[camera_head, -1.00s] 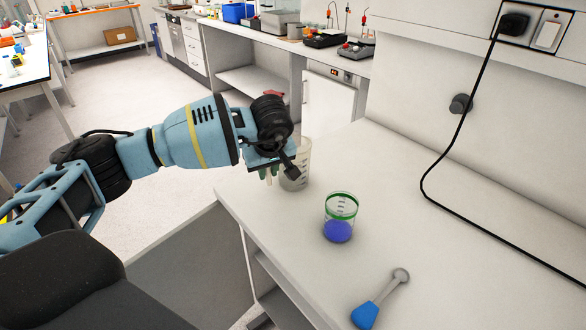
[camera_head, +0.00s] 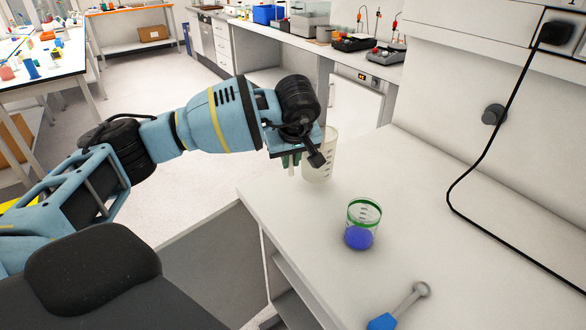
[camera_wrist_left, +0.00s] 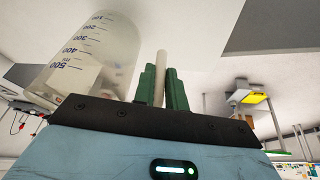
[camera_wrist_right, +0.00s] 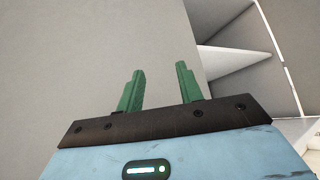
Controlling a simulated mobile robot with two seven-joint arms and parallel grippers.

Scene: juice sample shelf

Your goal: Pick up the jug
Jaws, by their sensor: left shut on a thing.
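The jug (camera_head: 321,160) is a tall translucent measuring jug near the far left edge of the white bench. In the left wrist view the jug (camera_wrist_left: 92,58) shows blue scale marks, with its pale handle (camera_wrist_left: 160,78) between the green fingers. My left gripper (camera_head: 291,160) is shut on this handle, at the jug's left side. The jug looks upright; whether its base clears the bench is hard to tell. My right gripper (camera_wrist_right: 158,88) is open and empty, seen only in the right wrist view.
A green-rimmed glass beaker with blue contents (camera_head: 361,226) stands on the bench in front of the jug. A blue-and-grey tool (camera_head: 400,308) lies nearer. A black cable (camera_head: 458,183) hangs at the right.

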